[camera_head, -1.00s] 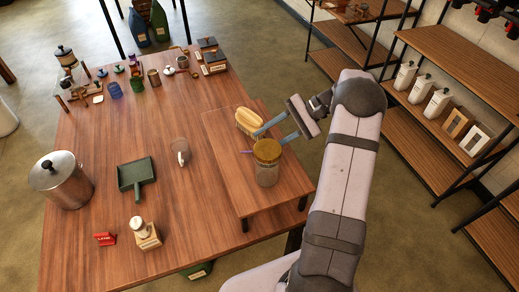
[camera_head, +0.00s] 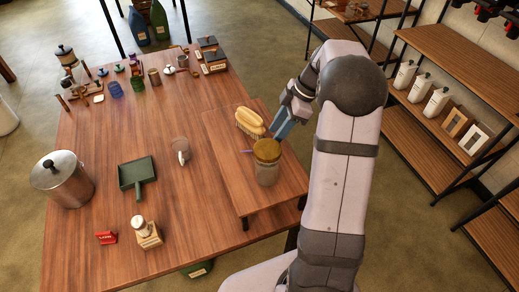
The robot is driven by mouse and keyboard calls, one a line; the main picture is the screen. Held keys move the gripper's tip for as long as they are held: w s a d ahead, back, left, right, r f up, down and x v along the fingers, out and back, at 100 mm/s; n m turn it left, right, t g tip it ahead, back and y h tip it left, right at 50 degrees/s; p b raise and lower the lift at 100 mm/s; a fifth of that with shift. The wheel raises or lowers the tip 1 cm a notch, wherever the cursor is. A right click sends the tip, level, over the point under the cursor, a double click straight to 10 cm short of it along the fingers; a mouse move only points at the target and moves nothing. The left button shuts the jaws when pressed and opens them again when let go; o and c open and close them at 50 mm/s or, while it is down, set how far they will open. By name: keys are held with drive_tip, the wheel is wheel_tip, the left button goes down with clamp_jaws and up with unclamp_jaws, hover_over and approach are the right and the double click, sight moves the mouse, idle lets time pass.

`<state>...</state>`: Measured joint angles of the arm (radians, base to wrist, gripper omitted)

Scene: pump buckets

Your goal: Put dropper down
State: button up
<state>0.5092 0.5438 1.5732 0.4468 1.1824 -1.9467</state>
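My gripper (camera_head: 284,129) is over the right side of the raised wooden board (camera_head: 224,145), just right of a brush and behind a jar. Its blue-grey fingers are seen nearly edge-on, so I cannot tell how far apart they are. I see nothing clearly held in them. A small thin purple piece (camera_head: 247,151) shows on the board at the left side of the jar. It may be part of the dropper; the jar may hide the rest of it.
The jar (camera_head: 266,174) with a yellow-brown lid and the wooden brush (camera_head: 250,121) stand on the board. The table between the mug and the back items is clear.

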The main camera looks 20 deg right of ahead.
drive_tip(key=shift+w+a+f+n+p, duration=0.1)
drive_tip(key=shift+a+f+n+p, duration=0.15)
drive_tip(key=shift+f+n+p, duration=0.3)
drive_tip(key=shift+w+a+f+n+p, duration=0.1)
drive_tip(key=shift+a+f+n+p, duration=0.2)
drive_tip(key=shift+f+p, duration=0.3)
drive_tip(key=shift+d+p+x, duration=0.1)
drive_tip(key=shift+p+x, duration=0.35)
drive_tip(key=shift+x, duration=0.65)
drive_tip(key=shift+d+p+x, duration=0.15)
drive_tip(key=shift+p+x, duration=0.3)
drive_tip(key=shift+x, duration=0.6)
drive_tip(key=shift+w+f, duration=0.1)
drive_tip(key=shift+w, duration=0.1)
drive_tip(key=shift+c, duration=0.6)
clamp_jaws()
